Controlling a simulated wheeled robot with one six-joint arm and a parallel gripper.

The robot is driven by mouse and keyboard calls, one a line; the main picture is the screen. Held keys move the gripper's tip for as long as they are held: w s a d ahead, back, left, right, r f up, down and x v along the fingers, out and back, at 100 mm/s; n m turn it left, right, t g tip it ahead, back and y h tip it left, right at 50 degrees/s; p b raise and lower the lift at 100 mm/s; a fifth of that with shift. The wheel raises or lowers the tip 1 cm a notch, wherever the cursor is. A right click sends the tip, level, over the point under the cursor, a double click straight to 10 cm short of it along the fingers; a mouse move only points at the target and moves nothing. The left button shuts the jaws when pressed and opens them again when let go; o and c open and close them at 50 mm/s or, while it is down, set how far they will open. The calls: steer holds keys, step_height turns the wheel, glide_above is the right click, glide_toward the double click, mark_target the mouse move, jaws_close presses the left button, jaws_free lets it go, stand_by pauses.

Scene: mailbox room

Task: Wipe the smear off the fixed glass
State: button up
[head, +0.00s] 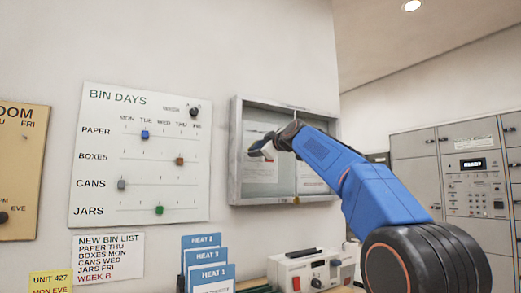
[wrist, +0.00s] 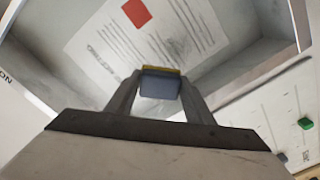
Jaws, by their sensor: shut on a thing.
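A grey-framed wall case (head: 236,160) with a glazed front hangs right of the bin board. Papers show inside it, on the left and right. My gripper (head: 262,147) is in front of the case's left part. In the wrist view my gripper (wrist: 159,88) is shut on a small grey-blue block with a yellow edge (wrist: 160,86), probably a sponge. Behind it are the case's interior and a white paper with a red square (wrist: 137,13). I cannot tell whether the block touches the glass. I cannot clearly make out the smear, or which pane is fixed.
A BIN DAYS board (head: 100,200) with coloured sliders hangs to the left. Below are blue HEAT cards (head: 205,255) and a white box with a red switch (head: 290,270). Grey lockers with a keypad panel (head: 415,165) stand at the right.

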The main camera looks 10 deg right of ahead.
steer(key=shift+v, duration=3.05)
steer(key=shift+s, duration=0.1)
steer(key=v, duration=0.2)
steer(key=shift+s+d, duration=0.2)
steer(key=shift+s, duration=0.15)
steer(key=shift+w, duration=0.1)
steer(key=x, duration=0.6)
steer(key=shift+w+a, duration=0.2)
steer(key=shift+w, duration=0.15)
